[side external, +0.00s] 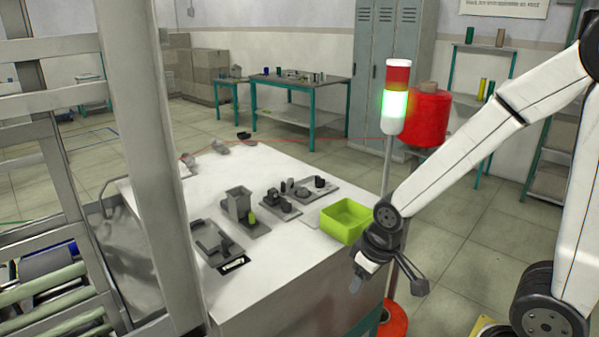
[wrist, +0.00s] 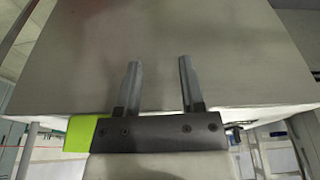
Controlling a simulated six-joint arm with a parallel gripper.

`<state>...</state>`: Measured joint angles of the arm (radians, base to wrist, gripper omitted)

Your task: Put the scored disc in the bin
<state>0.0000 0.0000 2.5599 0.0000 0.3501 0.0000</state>
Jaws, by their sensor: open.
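My gripper (wrist: 159,63) is open and empty, its two fingers well apart over bare table surface in the wrist view. In the side external view my gripper (side external: 362,268) hangs at the table's right front edge, just in front of the bin. The bin (side external: 336,226) is a bright lime-green open box at the table's right edge. Part of it also shows at the lower left of the wrist view (wrist: 80,134). Several small dark parts sit on a grey fixture plate (side external: 323,193) left of the bin. I cannot tell which, if any, is the scored disc.
The white table (side external: 185,190) also bears a grey hopper-like block (side external: 238,201) and a grey tray (side external: 212,242). A signal tower (side external: 396,100) glowing green stands close behind my arm, beside a large red spool (side external: 427,118). A metal frame post (side external: 150,150) stands at left.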

